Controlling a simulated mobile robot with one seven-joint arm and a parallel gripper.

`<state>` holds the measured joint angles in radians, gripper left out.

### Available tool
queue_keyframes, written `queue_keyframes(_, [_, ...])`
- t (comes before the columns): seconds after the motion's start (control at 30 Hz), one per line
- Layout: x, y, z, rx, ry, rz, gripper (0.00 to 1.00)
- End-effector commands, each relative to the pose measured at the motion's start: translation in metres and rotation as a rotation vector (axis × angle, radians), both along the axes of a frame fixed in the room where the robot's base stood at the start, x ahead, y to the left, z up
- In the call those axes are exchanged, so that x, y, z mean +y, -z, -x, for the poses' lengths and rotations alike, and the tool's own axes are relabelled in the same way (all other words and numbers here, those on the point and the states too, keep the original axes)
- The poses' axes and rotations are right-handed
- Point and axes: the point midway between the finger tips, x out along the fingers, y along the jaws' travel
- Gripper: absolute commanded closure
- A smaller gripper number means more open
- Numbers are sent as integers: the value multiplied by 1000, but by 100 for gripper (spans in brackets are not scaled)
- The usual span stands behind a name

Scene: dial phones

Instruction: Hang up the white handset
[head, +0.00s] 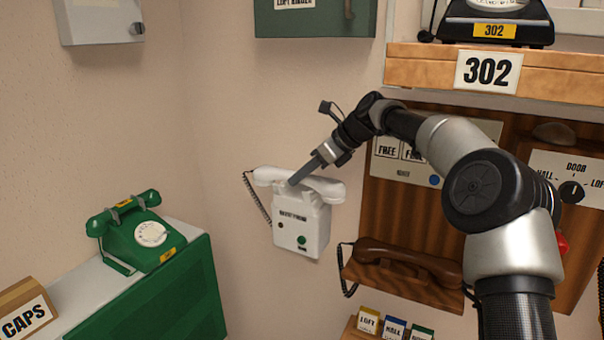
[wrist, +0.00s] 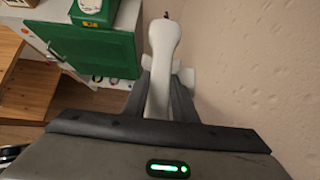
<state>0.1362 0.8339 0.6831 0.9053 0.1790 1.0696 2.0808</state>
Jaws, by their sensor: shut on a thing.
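The white handset (head: 322,187) lies across the top of the white wall phone (head: 300,232), sloping down slightly to the right. A dark coiled cord hangs from its left end. My gripper (head: 298,180) reaches in from the upper right and is shut on the middle of the handset. In the wrist view the white handset (wrist: 164,42) runs between my gripper's fingers (wrist: 164,100), with white parts of the phone (wrist: 186,76) showing on both sides. I cannot tell whether the handset rests fully in its cradle or sits just above it.
A green dial phone (head: 148,236) stands on the green cabinet (head: 180,300) at left. A brown handset (head: 405,258) lies on a wooden shelf below right. A wooden panel with switches (head: 400,165) and the 302 shelf (head: 430,65) are at right. Bare wall lies left of the white phone.

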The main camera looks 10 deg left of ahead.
Motion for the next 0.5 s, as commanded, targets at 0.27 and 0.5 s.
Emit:
queue_keyframes(0.27, [0,7,0,-2,1,0,100])
queue_keyframes(0.5, [0,13,0,-1,-1,0,100])
